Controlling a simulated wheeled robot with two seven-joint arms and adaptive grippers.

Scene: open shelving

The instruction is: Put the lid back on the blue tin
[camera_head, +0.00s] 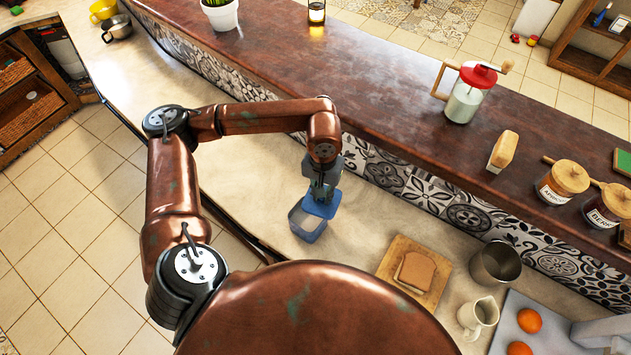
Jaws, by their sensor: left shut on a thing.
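The blue tin (307,234) stands on the light lower counter, near the tiled wall of the raised bar. Its pale inside shows, so its top is at least partly uncovered. My left gripper (322,195) points down just above the tin and is shut on the blue lid (321,208). The lid is tilted and overlaps the tin's far right part in the picture. I cannot tell whether lid and tin touch. My right gripper is not in view.
Right of the tin are a wooden board (391,262) with bread (415,271), a metal cup (495,263) and a white jug (478,315). The dark raised bar top (350,85) runs behind and holds a red-topped grinder (467,95). The counter left of the tin is clear.

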